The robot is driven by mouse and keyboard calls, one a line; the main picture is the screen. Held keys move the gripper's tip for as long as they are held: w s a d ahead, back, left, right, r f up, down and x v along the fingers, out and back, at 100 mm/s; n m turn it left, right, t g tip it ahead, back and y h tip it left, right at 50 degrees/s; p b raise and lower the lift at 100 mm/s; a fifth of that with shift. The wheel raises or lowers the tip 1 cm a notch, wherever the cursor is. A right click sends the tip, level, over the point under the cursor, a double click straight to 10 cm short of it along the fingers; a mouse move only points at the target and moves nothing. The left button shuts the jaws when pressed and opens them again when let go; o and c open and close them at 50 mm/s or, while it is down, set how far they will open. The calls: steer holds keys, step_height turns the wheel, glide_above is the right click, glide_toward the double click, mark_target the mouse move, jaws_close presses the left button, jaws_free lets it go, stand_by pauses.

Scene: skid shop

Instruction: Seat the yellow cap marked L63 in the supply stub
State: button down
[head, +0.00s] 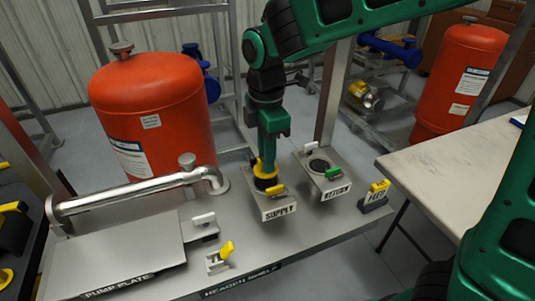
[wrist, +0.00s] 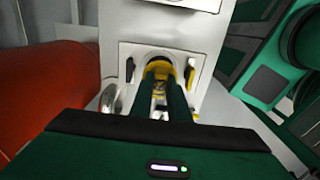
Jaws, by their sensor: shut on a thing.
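My gripper (head: 266,160) points down over the supply stub and is shut on a yellow cap (head: 260,170). The yellow cap also shows around the fingertips in the wrist view (wrist: 162,70). The cap is at the dark round supply stub (head: 264,184), on the plate labelled SUPPLY (head: 279,211). I cannot tell whether it is inside the stub or just above it. The mark on the cap cannot be read, and my fingers hide part of the cap and stub.
A yellow lever (head: 275,191) sits beside the supply stub. The return stub (head: 319,166) with a green lever (head: 333,173) stands to the right, then a FEED block (head: 376,195). A steel pipe (head: 140,190) and a red tank (head: 155,110) lie left. A table (head: 470,165) is at right.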

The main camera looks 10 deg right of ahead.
steer(key=shift+f, duration=1.85)
stand_by(0.8)
steer(key=c, duration=1.6)
jaws_free()
steer(key=shift+c, duration=0.8)
steer(key=shift+r, duration=4)
